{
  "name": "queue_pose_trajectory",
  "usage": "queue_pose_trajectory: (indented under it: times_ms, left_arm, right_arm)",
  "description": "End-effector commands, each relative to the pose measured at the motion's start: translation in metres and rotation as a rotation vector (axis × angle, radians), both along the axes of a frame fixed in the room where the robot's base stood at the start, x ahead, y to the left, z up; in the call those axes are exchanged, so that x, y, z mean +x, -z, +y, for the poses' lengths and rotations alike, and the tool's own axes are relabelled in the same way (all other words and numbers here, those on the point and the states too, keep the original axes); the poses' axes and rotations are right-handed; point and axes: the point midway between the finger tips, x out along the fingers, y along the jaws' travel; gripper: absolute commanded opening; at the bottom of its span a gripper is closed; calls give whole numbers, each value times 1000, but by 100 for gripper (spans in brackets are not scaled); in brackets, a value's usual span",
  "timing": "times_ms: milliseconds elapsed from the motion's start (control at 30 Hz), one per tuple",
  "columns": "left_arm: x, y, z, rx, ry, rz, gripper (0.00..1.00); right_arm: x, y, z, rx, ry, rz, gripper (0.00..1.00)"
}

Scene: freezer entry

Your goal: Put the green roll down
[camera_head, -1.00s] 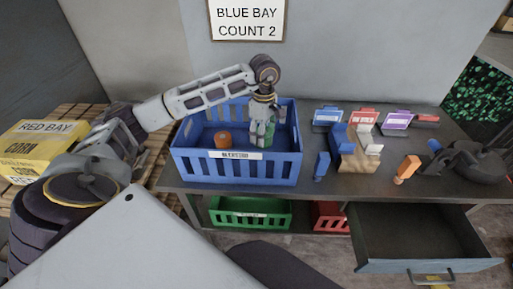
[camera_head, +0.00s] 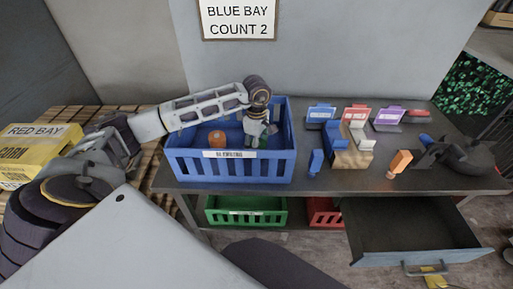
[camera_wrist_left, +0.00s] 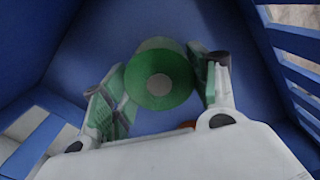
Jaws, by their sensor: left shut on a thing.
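The green roll (camera_wrist_left: 160,75) sits between the fingers of my left gripper (camera_wrist_left: 158,88) in the left wrist view, its round end with a pale core facing the camera. In the head view, my left gripper (camera_head: 256,136) reaches down inside the blue crate (camera_head: 228,171) on the bench, and only a little of the green roll (camera_head: 266,142) shows beside the fingers. Blue crate walls surround the roll in the wrist view. Whether the roll touches the crate floor cannot be told. My right gripper is not in view.
An orange roll (camera_head: 217,136) lies in the crate left of my gripper. Small coloured stands and blocks and a dark device (camera_head: 465,158) occupy the bench to the right. An open drawer (camera_head: 410,233) juts out below. A green crate (camera_head: 245,211) sits underneath.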

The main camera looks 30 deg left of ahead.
Motion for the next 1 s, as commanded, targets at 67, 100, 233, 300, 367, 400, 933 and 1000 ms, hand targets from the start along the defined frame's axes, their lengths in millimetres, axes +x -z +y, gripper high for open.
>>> queue_pose_trajectory:
  times_ms: [67, 100, 233, 300, 367, 400, 933, 1000]
  left_arm:
    - [0, 8, 0, -1, 0, 0, 32]
    - [0, 12, 0, 0, 0, -1, 32]
    - [0, 17, 0, 0, 0, -1, 32]
    - [0, 17, 0, 0, 0, -1, 32]
    - [0, 17, 0, 0, 0, -1, 32]
    - [0, 17, 0, 0, 0, -1, 32]
    - [0, 19, 0, 1, 0, -1, 81]
    - [0, 19, 0, 0, 0, -1, 81]
  right_arm:
    - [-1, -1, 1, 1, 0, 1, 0]
    - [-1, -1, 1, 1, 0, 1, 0]
    - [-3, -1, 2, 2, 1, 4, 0]
    - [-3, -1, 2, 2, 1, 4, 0]
    - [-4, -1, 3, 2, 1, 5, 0]
    - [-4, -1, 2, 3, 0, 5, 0]
    - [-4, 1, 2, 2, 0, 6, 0]
    - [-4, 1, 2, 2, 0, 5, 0]
